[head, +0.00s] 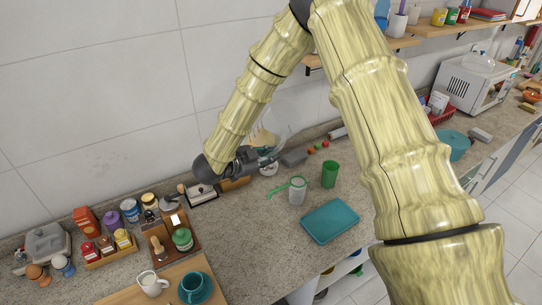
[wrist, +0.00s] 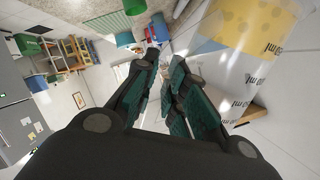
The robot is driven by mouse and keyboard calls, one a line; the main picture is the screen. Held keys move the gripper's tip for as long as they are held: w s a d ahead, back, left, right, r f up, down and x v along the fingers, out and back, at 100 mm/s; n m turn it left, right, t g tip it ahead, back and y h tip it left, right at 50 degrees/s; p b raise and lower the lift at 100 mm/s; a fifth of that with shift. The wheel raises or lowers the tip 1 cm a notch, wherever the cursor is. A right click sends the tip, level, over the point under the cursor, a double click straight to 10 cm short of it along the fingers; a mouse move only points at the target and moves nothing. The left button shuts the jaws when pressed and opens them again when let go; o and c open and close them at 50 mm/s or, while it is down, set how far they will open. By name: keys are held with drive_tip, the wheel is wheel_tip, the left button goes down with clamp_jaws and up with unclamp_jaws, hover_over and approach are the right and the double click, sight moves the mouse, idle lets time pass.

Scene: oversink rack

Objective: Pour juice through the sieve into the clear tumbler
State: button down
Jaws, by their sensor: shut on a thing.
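My gripper (head: 262,158) is shut on a clear measuring jug (head: 288,112), held above the counter behind the tumbler. The see-through jug seems tilted, and its outline is faint. In the wrist view my gripper's fingers (wrist: 164,65) are near its wall (wrist: 235,80), which has dark "ml" marks seen reversed. Yellow shows at the jug there; I cannot tell whether it is juice inside or something behind. The green sieve (head: 298,183) sits on the clear tumbler (head: 296,196), its handle pointing left. The jug's mouth is apart from the sieve, up and to its left.
A green cup (head: 329,174) stands right of the tumbler, and a teal tray (head: 330,221) lies in front. A wooden caddy with jars (head: 182,239), a white creamer (head: 151,283) and a teal mug (head: 195,287) are at left. The tiled wall is close behind.

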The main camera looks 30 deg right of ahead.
drive_tip(key=shift+w+a+f+m+t+y+b, duration=0.35)
drive_tip(key=shift+w+f+m+t+y+b, duration=0.1)
drive_tip(key=shift+f+m+y+b, duration=0.35)
idle(0.6)
drive_tip(key=shift+w+a+f+m+t+y+b, duration=0.1)
drive_tip(key=shift+f+m+t+y+b, duration=0.25)
drive_tip(key=shift+b, duration=0.3)
drive_tip(key=shift+w+a+f+m+t+y+b, duration=0.1)
drive_tip(key=shift+f+m+y+b, duration=0.15)
drive_tip(key=shift+f+m+b, duration=0.3)
idle(0.7)
drive_tip(key=shift+w+a+f+m+t+y+b, duration=0.1)
drive_tip(key=shift+f+m+t+y+b, duration=0.35)
drive_tip(key=shift+f+b, duration=1)
idle(1.1)
drive_tip(key=shift+r+b, duration=0.3)
drive_tip(key=shift+r, duration=0.2)
drive_tip(key=n+g+h+p, duration=0.1)
drive_tip(key=n+p, duration=0.1)
drive_tip(key=p, duration=0.1)
drive_tip(key=r+n+g+h+p, duration=0.1)
drive_tip(key=n+h+p, duration=0.1)
drive_tip(key=shift+g+h+p, duration=0.25)
drive_tip(key=shift+p, duration=0.15)
drive_tip(key=shift+r, duration=0.1)
